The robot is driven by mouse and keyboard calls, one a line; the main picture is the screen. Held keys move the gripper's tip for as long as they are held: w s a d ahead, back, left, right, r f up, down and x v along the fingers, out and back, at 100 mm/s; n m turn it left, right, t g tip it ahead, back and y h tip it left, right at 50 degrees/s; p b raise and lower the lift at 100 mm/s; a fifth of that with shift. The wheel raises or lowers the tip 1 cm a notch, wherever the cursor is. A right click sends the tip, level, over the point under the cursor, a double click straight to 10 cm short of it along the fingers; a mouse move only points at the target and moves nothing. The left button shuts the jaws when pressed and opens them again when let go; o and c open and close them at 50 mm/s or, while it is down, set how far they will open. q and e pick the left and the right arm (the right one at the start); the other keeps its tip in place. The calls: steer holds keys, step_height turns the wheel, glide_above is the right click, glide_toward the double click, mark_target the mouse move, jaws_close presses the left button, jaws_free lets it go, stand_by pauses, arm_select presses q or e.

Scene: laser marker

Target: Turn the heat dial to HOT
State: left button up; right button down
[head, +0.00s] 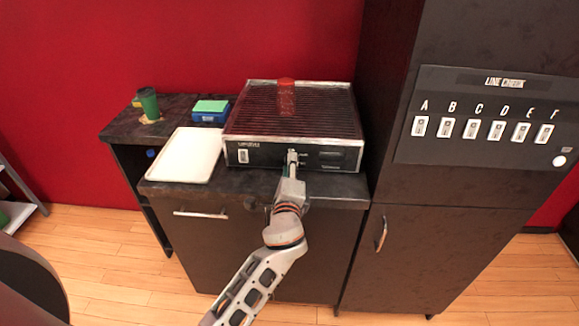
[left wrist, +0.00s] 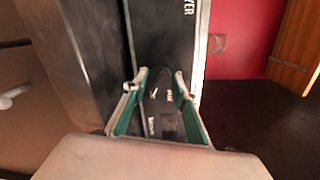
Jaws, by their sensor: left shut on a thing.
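The grill (head: 245,125) stands on the dark counter, with a black control panel (head: 270,157) along its front. My left gripper (head: 292,157) is at the middle of that panel and hides the heat dial in the head view. In the left wrist view my left gripper (left wrist: 160,82) has its two green-lined fingers against the dark panel (left wrist: 160,40), shut on the heat dial between them. Small white lettering shows between the fingers, too blurred to read. The dial's own shape and pointing direction cannot be made out. My right gripper is in neither view.
A red-lidded shaker (head: 286,98) stands on the grill grate. A white tray (head: 187,155), a green cup (head: 149,103) and a blue box with a green top (head: 210,111) are to the left. A tall dark cabinet (head: 400,190) borders the grill on the right.

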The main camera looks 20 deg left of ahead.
arm_select(q)
steer(key=shift+r, duration=0.1)
stand_by(0.3)
steer(key=o, duration=1.1)
steer(key=shift+s+d, duration=0.1)
steer(key=v, duration=0.7)
steer(key=shift+s, duration=0.15)
